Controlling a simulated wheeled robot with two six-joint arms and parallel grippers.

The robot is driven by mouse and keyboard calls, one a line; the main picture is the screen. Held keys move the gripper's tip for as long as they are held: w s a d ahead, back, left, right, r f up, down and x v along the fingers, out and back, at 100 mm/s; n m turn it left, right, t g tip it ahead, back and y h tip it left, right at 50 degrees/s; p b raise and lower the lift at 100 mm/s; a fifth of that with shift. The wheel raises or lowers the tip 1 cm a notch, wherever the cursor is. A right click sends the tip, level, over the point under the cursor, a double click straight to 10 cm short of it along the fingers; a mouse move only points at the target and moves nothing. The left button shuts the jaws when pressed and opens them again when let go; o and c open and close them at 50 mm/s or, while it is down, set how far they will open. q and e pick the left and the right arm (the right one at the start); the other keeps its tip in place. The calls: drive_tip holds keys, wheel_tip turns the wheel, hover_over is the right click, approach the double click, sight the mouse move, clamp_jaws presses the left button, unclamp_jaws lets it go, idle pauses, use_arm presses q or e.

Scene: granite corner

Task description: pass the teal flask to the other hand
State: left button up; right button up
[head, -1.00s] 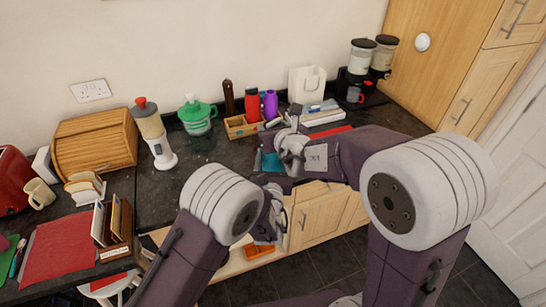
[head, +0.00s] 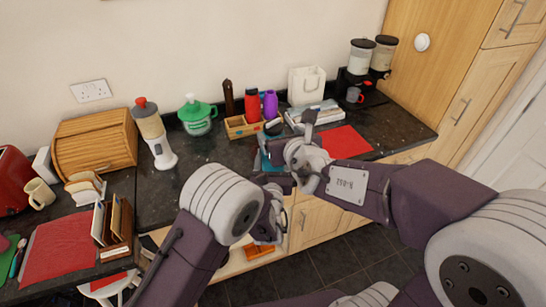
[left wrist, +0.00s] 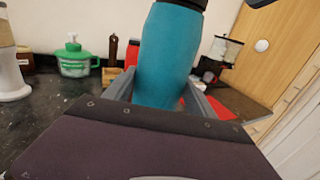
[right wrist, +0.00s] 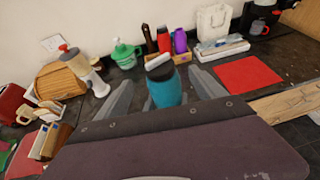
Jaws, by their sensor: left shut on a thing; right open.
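The teal flask (left wrist: 168,60) is upright or nearly so and fills the middle of the left wrist view. My left gripper (left wrist: 160,92) is shut on it, one finger at each side. The flask also shows in the right wrist view (right wrist: 164,90), with a dark neck and a pale top, between the spread fingers of my right gripper (right wrist: 163,84). My right gripper is open; I cannot tell whether a finger touches the flask. In the head view my right gripper (head: 290,126) hides most of the flask (head: 264,161), and my left fingers are hidden.
Behind stand a green-lidded jar (head: 197,116), a wooden box (head: 240,127), a red bottle (head: 252,105) and a purple bottle (head: 270,104). A red mat (head: 346,142) lies on the counter (head: 190,180) at right.

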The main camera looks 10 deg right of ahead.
drive_tip(key=shift+w, duration=0.1)
drive_tip(key=s+d+f+m+g+h, duration=0.5)
drive_tip(key=d+f+m, duration=0.45)
drive_tip(key=m, duration=0.95)
drive_tip(key=s+a+f+m+g+y, duration=0.3)
drive_tip(key=s+f+m+g, duration=0.4)
drive_tip(key=s+f+m, duration=0.5)
drive_tip(key=s+m, duration=0.2)
drive_tip(key=m, duration=0.4)
drive_tip(key=shift+m+y, duration=0.3)
drive_tip(key=shift+y, duration=0.1)
drive_tip(key=shift+s+a, duration=0.1)
